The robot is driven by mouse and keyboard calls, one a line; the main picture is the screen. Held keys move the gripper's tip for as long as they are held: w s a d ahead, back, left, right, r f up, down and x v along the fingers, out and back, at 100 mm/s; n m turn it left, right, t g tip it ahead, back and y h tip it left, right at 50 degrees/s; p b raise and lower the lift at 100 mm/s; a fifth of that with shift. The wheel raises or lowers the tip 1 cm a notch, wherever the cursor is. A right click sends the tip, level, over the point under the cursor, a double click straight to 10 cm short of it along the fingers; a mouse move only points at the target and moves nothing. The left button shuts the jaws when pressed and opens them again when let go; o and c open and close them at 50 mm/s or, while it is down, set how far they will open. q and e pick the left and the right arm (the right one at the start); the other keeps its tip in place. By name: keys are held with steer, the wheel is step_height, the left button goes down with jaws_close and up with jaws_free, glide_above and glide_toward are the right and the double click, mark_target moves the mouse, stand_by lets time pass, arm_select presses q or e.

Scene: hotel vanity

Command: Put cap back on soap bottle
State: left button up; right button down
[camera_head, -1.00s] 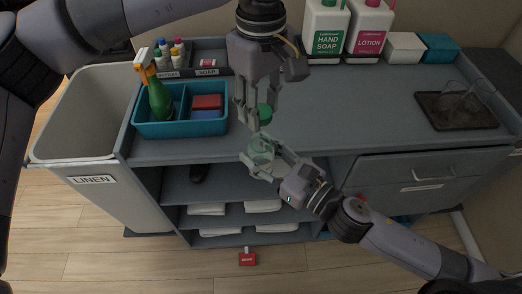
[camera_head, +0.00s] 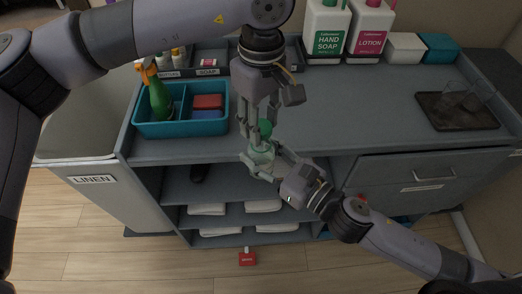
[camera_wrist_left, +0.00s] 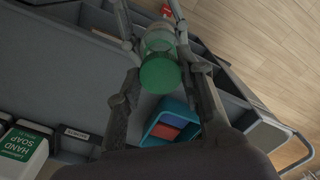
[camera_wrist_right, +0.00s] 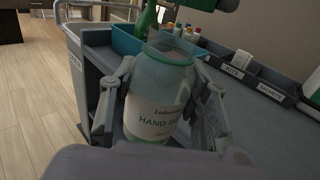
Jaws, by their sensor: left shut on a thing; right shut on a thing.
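My left gripper (camera_head: 258,128) is shut on the green cap (camera_head: 265,128) and holds it over the soap bottle. My right gripper (camera_head: 262,163) is shut on the translucent, pale green soap bottle (camera_head: 262,153), which is off the counter in front of its edge. In the right wrist view the bottle (camera_wrist_right: 158,105) has a "HAND S…" label and an uncovered top. The cap (camera_wrist_right: 215,4) shows there above and right of the mouth, apart from it and partly cut off. In the left wrist view the cap (camera_wrist_left: 160,74) overlaps the bottle (camera_wrist_left: 160,40).
A teal caddy (camera_head: 180,129) with a spray bottle (camera_head: 158,98) stands at the counter's left. Hand soap (camera_head: 325,30) and lotion (camera_head: 368,30) bottles stand at the back. A dark tray (camera_head: 455,120) with glasses is at the right. The counter's middle is clear.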

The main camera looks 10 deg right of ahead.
mark_target(261, 155)
arm_select(q)
steer(key=shift+s+r, duration=0.1)
stand_by(0.7)
steer(key=shift+f, duration=0.95)
steer(key=shift+f, duration=0.55)
steer(key=m, duration=0.3)
steer(key=shift+m, duration=0.3)
steer(key=m, duration=1.9)
steer(key=shift+a, duration=0.15)
